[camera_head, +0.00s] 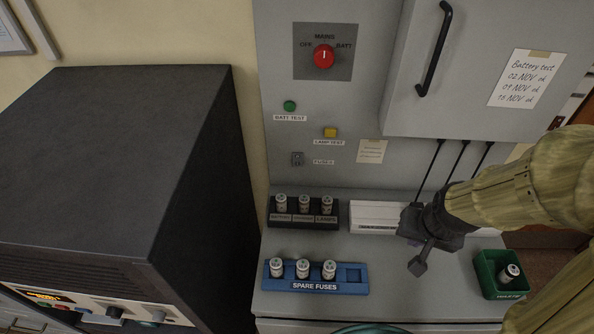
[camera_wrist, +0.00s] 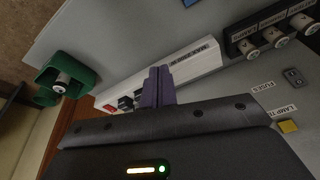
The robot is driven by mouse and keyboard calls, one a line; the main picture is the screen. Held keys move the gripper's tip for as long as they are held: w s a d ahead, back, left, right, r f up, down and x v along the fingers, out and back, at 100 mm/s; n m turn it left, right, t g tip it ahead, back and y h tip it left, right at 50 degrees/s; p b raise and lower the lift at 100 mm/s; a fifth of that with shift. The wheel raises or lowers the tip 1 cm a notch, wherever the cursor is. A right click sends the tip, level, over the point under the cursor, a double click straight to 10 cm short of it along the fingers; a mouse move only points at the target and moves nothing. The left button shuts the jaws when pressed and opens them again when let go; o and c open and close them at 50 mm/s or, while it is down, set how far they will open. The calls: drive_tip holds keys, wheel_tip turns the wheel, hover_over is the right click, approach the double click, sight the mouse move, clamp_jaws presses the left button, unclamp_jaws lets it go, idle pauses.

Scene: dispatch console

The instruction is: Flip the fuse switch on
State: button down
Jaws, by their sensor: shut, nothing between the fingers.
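The fuse switch (camera_head: 297,158) is a small grey rocker on the upright console panel, beside a label reading FUSES. It also shows at the right of the wrist view (camera_wrist: 293,77). Its on or off position is too small to tell. My gripper (camera_head: 418,267) is shut and empty, above the console's shelf, to the right of and below the switch. In the wrist view my shut fingers (camera_wrist: 158,88) are in front of the white strip, well apart from the switch.
A white strip (camera_head: 375,216) with black switches, a black fuse holder (camera_head: 290,222), a blue spare-fuse rack (camera_head: 350,285) and a green bin (camera_head: 487,270) holding a fuse stand on the shelf. A yellow button (camera_head: 330,132) is above the switch. A grey cabinet (camera_head: 450,110) juts out above right.

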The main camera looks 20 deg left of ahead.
sight(297, 166)
drive_tip(key=w+a+f+m+t+y+b, duration=0.1)
drive_tip(key=w+a+f+m, duration=0.15)
drive_tip(key=a, duration=0.45)
drive_tip(key=w+a+f+m+t+y, duration=0.2)
drive_tip(key=a+m, duration=0.2)
drive_tip(key=a, duration=0.2)
drive_tip(key=w+a+f+m+t+y+b, duration=0.1)
drive_tip(key=w+a+f+m, duration=0.15)
drive_tip(key=a, duration=0.45)
drive_tip(key=s+a+r+m+t, duration=0.1)
drive_tip(key=a+m, duration=0.3)
drive_tip(key=m, duration=0.7)
drive_tip(key=s+a+r+m+t+h+b, duration=0.1)
drive_tip(key=a+r+m+t, duration=0.2)
drive_tip(key=m, duration=0.9)
drive_tip(key=shift+a+t, duration=0.6)
drive_tip(key=shift+t, duration=0.1)
drive_tip(key=p+x, duration=0.1)
drive_tip(key=x, duration=0.3)
drive_tip(key=p+x, duration=0.1)
drive_tip(key=x, duration=0.4)
drive_tip(key=r+p+x, duration=0.1)
drive_tip(key=x, duration=0.4)
drive_tip(key=shift+w+d+p, duration=0.1)
drive_tip(key=shift+w+p, duration=0.1)
drive_tip(key=shift+p, duration=0.15)
